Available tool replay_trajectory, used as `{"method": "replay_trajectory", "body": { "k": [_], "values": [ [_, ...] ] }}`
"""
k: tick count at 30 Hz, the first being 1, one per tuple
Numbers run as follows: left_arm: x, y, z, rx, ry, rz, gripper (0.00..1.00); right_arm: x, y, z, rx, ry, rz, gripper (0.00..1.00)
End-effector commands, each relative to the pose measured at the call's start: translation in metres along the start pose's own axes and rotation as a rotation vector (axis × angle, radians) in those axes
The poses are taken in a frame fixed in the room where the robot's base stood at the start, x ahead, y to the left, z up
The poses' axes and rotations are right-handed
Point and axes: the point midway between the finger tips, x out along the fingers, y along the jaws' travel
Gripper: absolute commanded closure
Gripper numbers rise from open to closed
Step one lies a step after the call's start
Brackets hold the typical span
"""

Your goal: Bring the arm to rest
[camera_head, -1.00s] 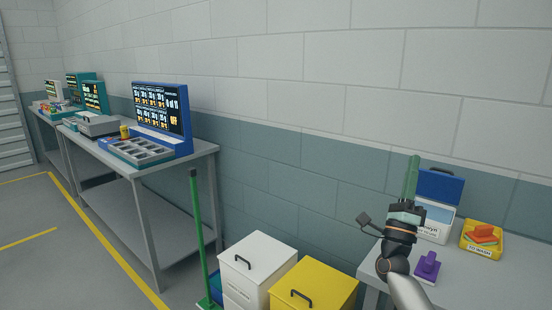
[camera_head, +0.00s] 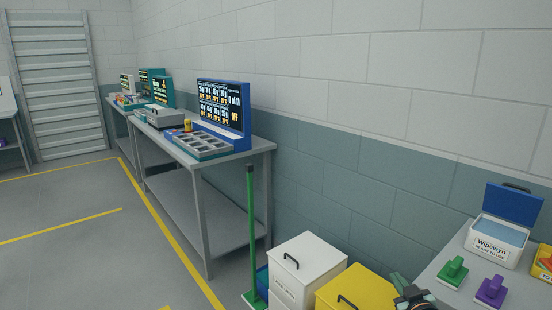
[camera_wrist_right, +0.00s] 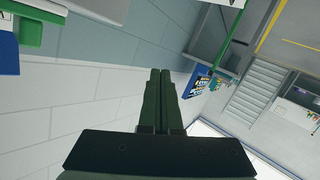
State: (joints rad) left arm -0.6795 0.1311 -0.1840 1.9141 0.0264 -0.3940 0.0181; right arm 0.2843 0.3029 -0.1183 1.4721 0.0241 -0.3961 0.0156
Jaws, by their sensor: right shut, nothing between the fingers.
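My right gripper (camera_head: 397,279) shows at the bottom edge of the head view, beside the front left corner of the right-hand table (camera_head: 433,268). Only its green fingers and part of the dark wrist are in the picture. In the right wrist view its two green fingers (camera_wrist_right: 160,72) lie together, shut, with nothing between them. The wall fills much of the view behind them. My left gripper is not in view.
A yellow bin (camera_head: 357,287) and a white bin (camera_head: 307,262) stand left of the gripper. The table holds a Wipewyn box (camera_head: 495,240), a green-handled tool (camera_head: 453,271) and a purple one (camera_head: 490,291). A green pole (camera_head: 251,230) stands by the long bench (camera_head: 262,146). The floor at left is open.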

Motion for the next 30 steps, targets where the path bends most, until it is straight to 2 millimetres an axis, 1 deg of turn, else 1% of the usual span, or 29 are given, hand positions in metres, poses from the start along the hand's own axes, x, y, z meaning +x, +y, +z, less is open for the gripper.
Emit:
{"method": "replay_trajectory", "body": {
  "k": [1,2,3,5,6,8,9,11,12,14,15,18,21,25,30],
  "values": [
    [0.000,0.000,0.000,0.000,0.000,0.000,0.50,-0.013,-0.020,0.027,0.009,-0.035,-0.030,1.00],
    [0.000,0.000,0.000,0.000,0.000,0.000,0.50,-0.022,-0.030,0.040,0.013,-0.053,-0.046,1.00],
    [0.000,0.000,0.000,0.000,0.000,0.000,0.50,-0.034,-0.045,0.058,0.020,-0.078,-0.068,1.00],
    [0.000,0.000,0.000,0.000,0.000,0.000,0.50,-0.056,-0.067,0.086,0.034,-0.119,-0.102,1.00],
    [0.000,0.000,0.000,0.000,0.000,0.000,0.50,-0.071,-0.081,0.104,0.044,-0.146,-0.124,1.00],
    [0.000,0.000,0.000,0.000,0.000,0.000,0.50,-0.097,-0.102,0.129,0.061,-0.188,-0.156,1.00],
    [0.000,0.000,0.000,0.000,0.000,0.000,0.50,-0.115,-0.115,0.144,0.074,-0.217,-0.176,1.00],
    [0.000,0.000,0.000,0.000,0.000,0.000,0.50,-0.143,-0.133,0.166,0.094,-0.260,-0.205,1.00],
    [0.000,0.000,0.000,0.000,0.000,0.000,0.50,-0.163,-0.145,0.178,0.109,-0.288,-0.222,1.00],
    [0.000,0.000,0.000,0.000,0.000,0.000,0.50,-0.192,-0.160,0.195,0.130,-0.330,-0.246,1.00],
    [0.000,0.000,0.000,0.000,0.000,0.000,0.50,-0.210,-0.168,0.204,0.145,-0.355,-0.259,1.00],
    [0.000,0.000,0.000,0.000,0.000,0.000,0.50,-0.250,-0.186,0.220,0.177,-0.412,-0.286,1.00],
    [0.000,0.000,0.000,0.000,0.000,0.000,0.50,-0.279,-0.196,0.230,0.202,-0.451,-0.302,1.00],
    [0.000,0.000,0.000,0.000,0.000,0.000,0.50,-0.297,-0.203,0.234,0.217,-0.477,-0.311,1.00],
    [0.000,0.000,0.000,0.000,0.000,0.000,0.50,-0.300,-0.203,0.235,0.220,-0.481,-0.313,1.00]
  ]
}}
